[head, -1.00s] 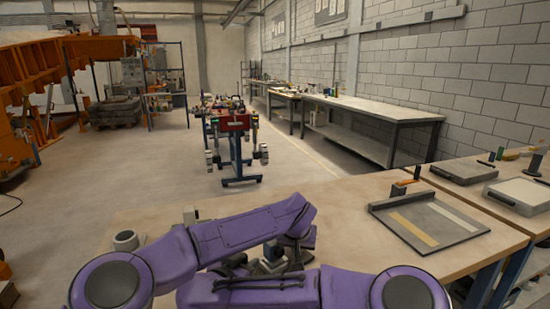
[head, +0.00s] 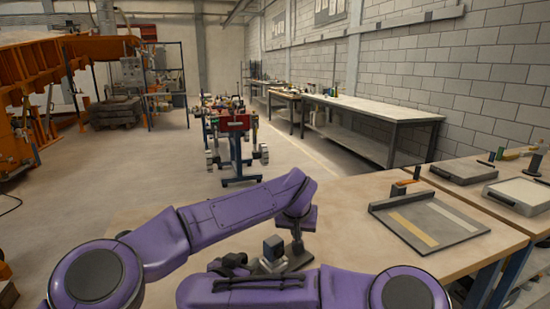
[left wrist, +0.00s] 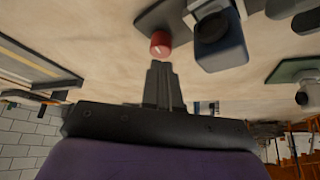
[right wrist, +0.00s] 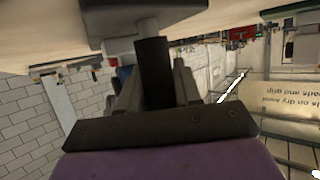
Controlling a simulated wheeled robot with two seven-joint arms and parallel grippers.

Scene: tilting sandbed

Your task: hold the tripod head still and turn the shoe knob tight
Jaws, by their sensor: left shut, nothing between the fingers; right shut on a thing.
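A red knob (left wrist: 160,43) with a pale mark sits by a dark flat plate (left wrist: 167,16) in the left wrist view. My left gripper (left wrist: 159,66) is shut and empty, its tips just short of the knob; contact is unclear. In the right wrist view my right gripper (right wrist: 154,85) is shut on a black upright bar (right wrist: 153,62) below a grey block (right wrist: 140,14), which seems to be part of the tripod head. In the head view a dark cube on a grey base (head: 273,248) stands between my arms; my right gripper (head: 232,263) is partly hidden beside it.
A grey block with a dark round part (left wrist: 222,35) stands right of the knob in the left wrist view. A grey tray (head: 430,222) lies on the bench (head: 350,215) at right. Flat boxes (head: 463,172) lie on the bench beyond. The bench between is clear.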

